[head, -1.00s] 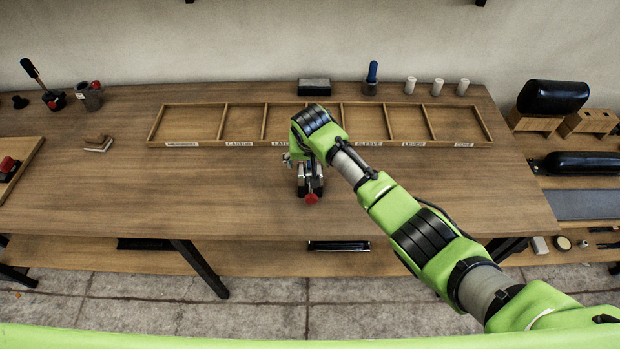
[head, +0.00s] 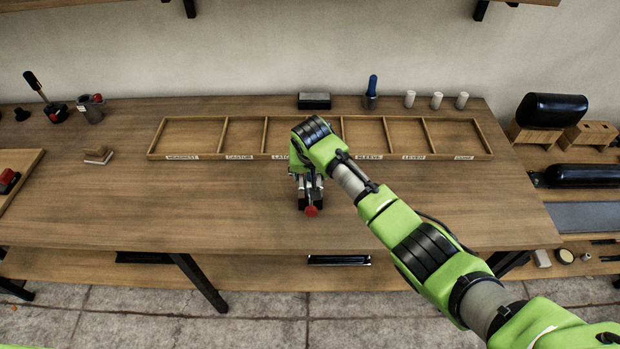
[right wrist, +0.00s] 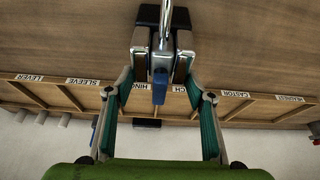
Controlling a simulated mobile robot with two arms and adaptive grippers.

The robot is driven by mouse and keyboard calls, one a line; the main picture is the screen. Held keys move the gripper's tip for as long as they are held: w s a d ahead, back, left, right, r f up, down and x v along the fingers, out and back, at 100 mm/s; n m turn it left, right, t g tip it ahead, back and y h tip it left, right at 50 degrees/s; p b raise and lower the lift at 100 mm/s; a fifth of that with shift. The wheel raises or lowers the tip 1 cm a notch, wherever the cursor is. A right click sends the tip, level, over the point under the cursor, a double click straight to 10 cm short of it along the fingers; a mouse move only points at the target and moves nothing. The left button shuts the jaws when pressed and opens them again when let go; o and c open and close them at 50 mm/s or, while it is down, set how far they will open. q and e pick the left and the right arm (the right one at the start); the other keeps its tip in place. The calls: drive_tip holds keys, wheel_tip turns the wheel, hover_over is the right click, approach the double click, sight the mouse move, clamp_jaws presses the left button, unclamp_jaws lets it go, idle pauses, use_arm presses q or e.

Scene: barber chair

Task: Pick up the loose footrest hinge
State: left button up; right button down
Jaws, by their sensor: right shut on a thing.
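The footrest hinge (head: 311,209) shows in the head view as a small dark and metal part with a red round end, low over or on the bench in front of the tray. In the right wrist view the hinge (right wrist: 179,20) has black blocks, a chrome rod and a blue tip. My right gripper (head: 307,183) points down at it; in the right wrist view its fingers (right wrist: 159,68) are closed on both sides of it. The wrist partly hides the hinge in the head view. I cannot tell whether it touches the bench. My left gripper is not in view.
A shallow labelled wooden tray (head: 230,157) with several empty-looking compartments lies behind the gripper; my arm covers part of it. A black block (head: 314,101), a blue-handled tool (head: 372,88) and white cylinders (head: 437,101) stand behind. Bare bench (head: 150,205) lies left of the gripper.

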drive_tip(key=shift+w+r+b, duration=0.1)
drive_tip(key=shift+r+b, duration=0.2)
drive_tip(key=shift+r, duration=0.2)
drive_tip(key=shift+r+b, duration=0.6)
drive_tip(key=shift+r, duration=0.1)
drive_tip(key=s+r, duration=1)
drive_tip(key=s, duration=0.4)
